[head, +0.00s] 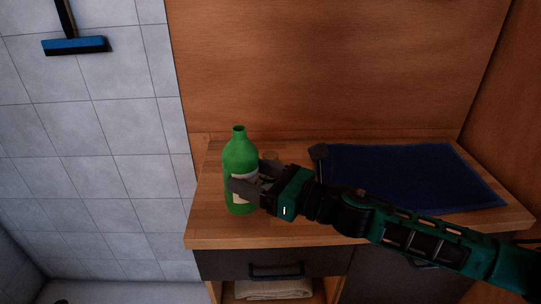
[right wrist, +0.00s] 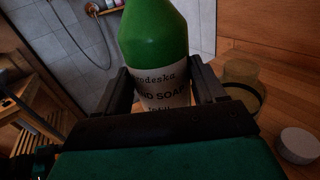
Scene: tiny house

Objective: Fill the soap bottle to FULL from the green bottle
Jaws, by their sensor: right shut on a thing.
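The green bottle (head: 240,160) is upright at the left end of the wooden counter, with no cap visible on its neck. My right gripper (head: 245,188) is shut on its labelled middle. In the right wrist view the green bottle (right wrist: 153,45) sits between both fingers (right wrist: 165,88), its label partly reading "SOAP". I cannot tell whether its base touches the counter. A small clear brownish container (right wrist: 242,88), possibly the soap bottle, stands just beside the right finger. In the head view this container (head: 271,158) is mostly hidden behind my gripper. My left gripper is out of view.
A round white piece (right wrist: 298,144) lies on the counter near the container. A dark blue mat (head: 410,178) covers the right part of the counter (head: 330,229). A wooden panel rises behind. A drawer (head: 275,265) and a folded towel (head: 272,289) are below.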

